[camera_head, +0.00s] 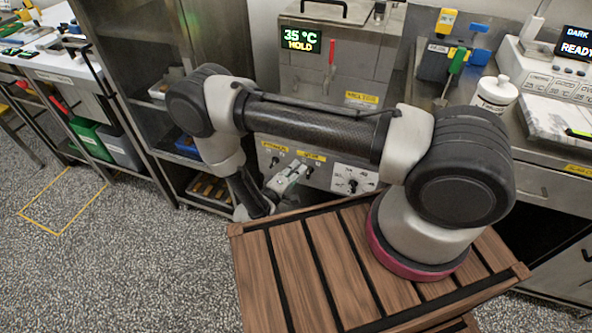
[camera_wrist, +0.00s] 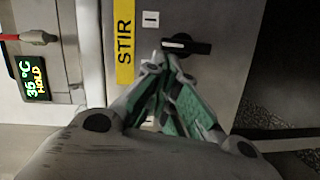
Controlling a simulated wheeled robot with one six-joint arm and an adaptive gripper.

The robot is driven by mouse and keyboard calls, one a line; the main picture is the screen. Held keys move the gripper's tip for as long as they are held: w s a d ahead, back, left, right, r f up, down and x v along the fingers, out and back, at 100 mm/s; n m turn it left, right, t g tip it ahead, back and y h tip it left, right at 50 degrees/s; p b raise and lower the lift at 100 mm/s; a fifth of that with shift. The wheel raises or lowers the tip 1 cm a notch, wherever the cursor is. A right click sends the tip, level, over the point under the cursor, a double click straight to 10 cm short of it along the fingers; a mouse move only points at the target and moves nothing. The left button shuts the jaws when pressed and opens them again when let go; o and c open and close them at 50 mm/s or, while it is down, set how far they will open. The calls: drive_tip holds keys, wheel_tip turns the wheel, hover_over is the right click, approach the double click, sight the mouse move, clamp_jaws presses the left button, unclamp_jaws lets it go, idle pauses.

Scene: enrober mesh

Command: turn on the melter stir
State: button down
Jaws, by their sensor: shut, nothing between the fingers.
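The melter (camera_head: 345,75) stands behind my arm, with a green and yellow display reading 35 °C HOLD. Its yellow STIR label (camera_wrist: 125,42) shows in the wrist view, where the picture is turned sideways. Beside the label is a black stir knob (camera_wrist: 187,46) with a white line on it. The knob's bar lies across the picture. My gripper (camera_wrist: 166,66) is shut and empty, its tips just below the knob in that view; whether they touch it I cannot tell. In the head view my gripper (camera_head: 294,170) is at the lower control panel, partly covering it.
A larger dial (camera_head: 352,184) sits right of the gripper on the panel. A red-handled lever (camera_head: 331,55) is on the melter front. A steel rack (camera_head: 140,70) stands at left. A counter at right holds a white bottle (camera_head: 494,94). The floor at left is clear.

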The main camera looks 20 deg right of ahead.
drive_tip(key=shift+d+r+m, duration=0.1)
drive_tip(key=shift+r+m, duration=0.1)
drive_tip(key=shift+m, duration=0.2)
drive_tip(key=shift+s+d+r, duration=0.1)
drive_tip(key=shift+s, duration=0.05)
drive_tip(key=shift+s+d+r, duration=0.1)
drive_tip(key=shift+d+r, duration=0.1)
idle(1.8)
drive_tip(key=w+a, duration=0.1)
drive_tip(key=a, duration=0.1)
drive_tip(key=w+a+r, duration=0.1)
drive_tip(key=shift+w+a+r, duration=0.1)
drive_tip(key=shift+a+r, duration=0.05)
drive_tip(key=shift+a, duration=0.25)
drive_tip(key=v, duration=0.9)
drive_tip(key=shift+s, duration=0.35)
drive_tip(key=shift+r, duration=0.1)
